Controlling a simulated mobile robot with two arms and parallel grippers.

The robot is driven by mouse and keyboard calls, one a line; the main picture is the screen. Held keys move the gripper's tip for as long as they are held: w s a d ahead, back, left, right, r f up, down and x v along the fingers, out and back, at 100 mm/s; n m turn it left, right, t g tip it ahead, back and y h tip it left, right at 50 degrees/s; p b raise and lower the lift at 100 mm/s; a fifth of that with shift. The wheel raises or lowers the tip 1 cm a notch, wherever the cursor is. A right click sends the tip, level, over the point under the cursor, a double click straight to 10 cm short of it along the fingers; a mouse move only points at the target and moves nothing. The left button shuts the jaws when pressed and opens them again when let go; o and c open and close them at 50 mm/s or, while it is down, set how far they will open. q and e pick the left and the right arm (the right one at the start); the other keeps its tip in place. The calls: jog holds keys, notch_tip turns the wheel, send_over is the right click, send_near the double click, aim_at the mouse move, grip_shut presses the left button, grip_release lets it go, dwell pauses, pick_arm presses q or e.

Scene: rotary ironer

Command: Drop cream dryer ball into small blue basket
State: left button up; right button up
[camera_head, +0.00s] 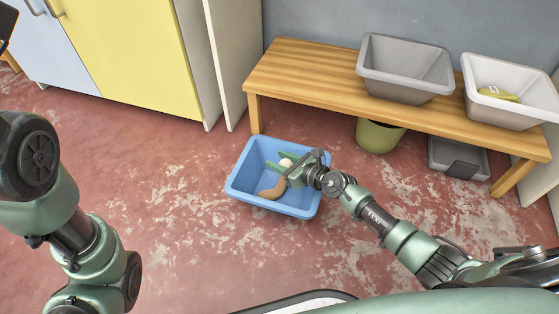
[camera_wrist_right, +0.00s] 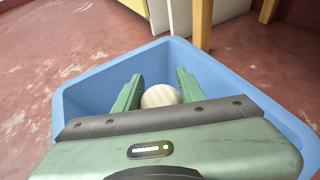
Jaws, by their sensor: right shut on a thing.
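The cream dryer ball (camera_head: 286,163) is held between the green fingers of my right gripper (camera_head: 288,167). In the right wrist view the ball (camera_wrist_right: 160,97) sits between the two fingertips (camera_wrist_right: 158,92), partly hidden by the gripper body. The gripper and ball are over the small blue basket (camera_head: 243,187), which stands on the floor. The basket rim (camera_wrist_right: 88,82) surrounds the fingers in the right wrist view. The exact height of the ball over the basket floor is hard to tell. My left arm shows at the left, but its gripper is not seen.
A brown curved item (camera_head: 272,191) lies in the basket. Behind stands a wooden bench (camera_head: 310,68) with a grey bin (camera_head: 405,85) and a white bin (camera_head: 510,110) holding a yellow-green item (camera_head: 498,93). An olive bucket (camera_head: 378,137) and grey box (camera_head: 445,150) are underneath.

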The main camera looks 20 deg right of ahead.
jog(key=shift+f, duration=0.3)
jog(key=o, duration=1.4)
